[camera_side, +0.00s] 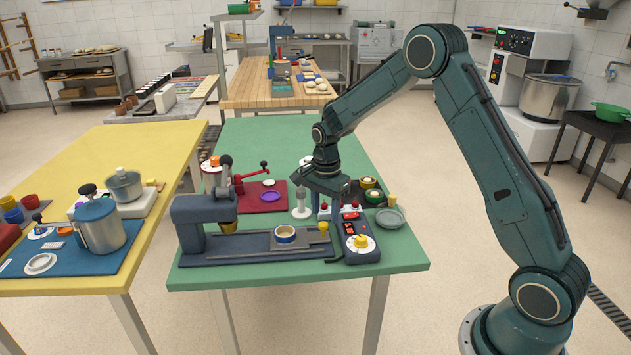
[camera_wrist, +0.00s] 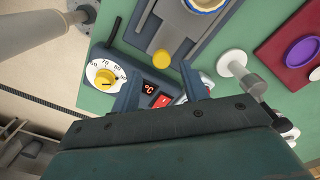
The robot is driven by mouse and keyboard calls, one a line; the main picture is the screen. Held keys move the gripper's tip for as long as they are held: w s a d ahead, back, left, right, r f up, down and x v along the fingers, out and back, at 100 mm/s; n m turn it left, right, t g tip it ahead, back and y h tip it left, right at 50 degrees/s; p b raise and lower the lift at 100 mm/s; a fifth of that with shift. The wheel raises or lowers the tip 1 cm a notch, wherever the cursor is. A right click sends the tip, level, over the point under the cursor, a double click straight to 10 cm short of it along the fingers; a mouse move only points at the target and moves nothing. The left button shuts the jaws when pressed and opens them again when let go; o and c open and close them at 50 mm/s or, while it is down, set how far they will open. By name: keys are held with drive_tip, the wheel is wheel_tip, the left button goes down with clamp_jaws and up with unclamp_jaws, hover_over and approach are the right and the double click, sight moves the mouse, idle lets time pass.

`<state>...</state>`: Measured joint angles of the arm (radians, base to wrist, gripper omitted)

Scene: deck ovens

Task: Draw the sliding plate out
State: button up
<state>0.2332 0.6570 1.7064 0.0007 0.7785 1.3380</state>
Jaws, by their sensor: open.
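The sliding plate (camera_side: 262,243) is a grey slab lying in the dark blue base of a press. A yellow knob (camera_side: 323,227) stands at the plate's right end. In the wrist view the knob (camera_wrist: 161,59) shows just beyond my fingertips, and the plate (camera_wrist: 180,28) runs away from it. My gripper (camera_side: 326,212) points down, open and empty, close to the knob. In the wrist view its two fingers (camera_wrist: 160,82) are spread apart. I cannot tell its exact height above the knob.
A control box with a yellow dial (camera_side: 361,243) and red switch stands right of the plate, near my fingers. The press head (camera_side: 203,208) rises at the left. A white post (camera_side: 301,205) and red mat (camera_side: 262,201) lie behind. The green table's front right corner is clear.

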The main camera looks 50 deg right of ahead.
wheel_tip(320, 180, up, 11)
drive_tip(key=shift+f, duration=0.2)
idle(0.5)
drive_tip(key=s+a+r+n+t, duration=0.2)
drive_tip(key=s+a+r+n, duration=0.25)
drive_tip(key=s+r, duration=0.2)
drive_tip(key=s+a+r+n+t, duration=0.1)
drive_tip(key=s+a+r+n, duration=0.2)
drive_tip(key=s+r+n, duration=0.4)
drive_tip(key=s+a+f+n+t, duration=0.1)
drive_tip(key=s+a+n, duration=0.1)
drive_tip(key=s, duration=0.6)
drive_tip(key=s+a+f+n+t, duration=0.1)
drive_tip(key=s+n, duration=0.3)
drive_tip(key=s, duration=0.4)
drive_tip(key=shift+a+f+t, duration=0.3)
drive_tip(key=shift+a+f, duration=0.05)
drive_tip(key=shift+a, duration=0.05)
